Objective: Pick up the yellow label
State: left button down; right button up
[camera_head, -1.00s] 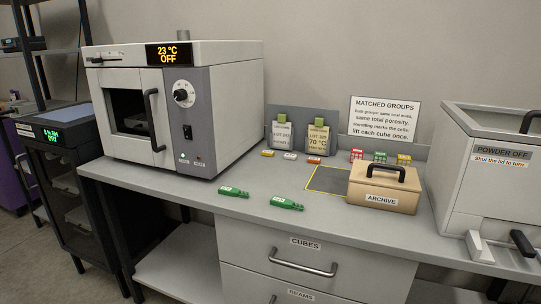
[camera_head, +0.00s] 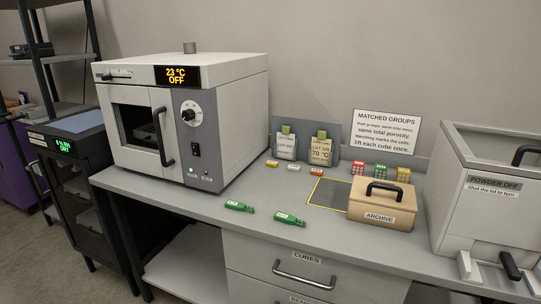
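A small yellow label (camera_head: 272,163) lies flat on the grey bench top, in front of the upright cards at the back. It is the leftmost of a short row, with a white label (camera_head: 290,167) and an orange label (camera_head: 308,170) to its right. It is small in the picture and any print on it is unreadable. Nothing covers it. Neither of my grippers is in view.
Two green tagged pieces (camera_head: 289,219) lie near the bench's front edge. Small cubes (camera_head: 380,170) sit behind the box. An oven (camera_head: 193,75) stands left, a powder unit (camera_head: 490,190) right.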

aim_at(270, 163)
jog(key=u, duration=2.15)
jog(key=i, duration=1.55)
jog(key=z, duration=2.4)
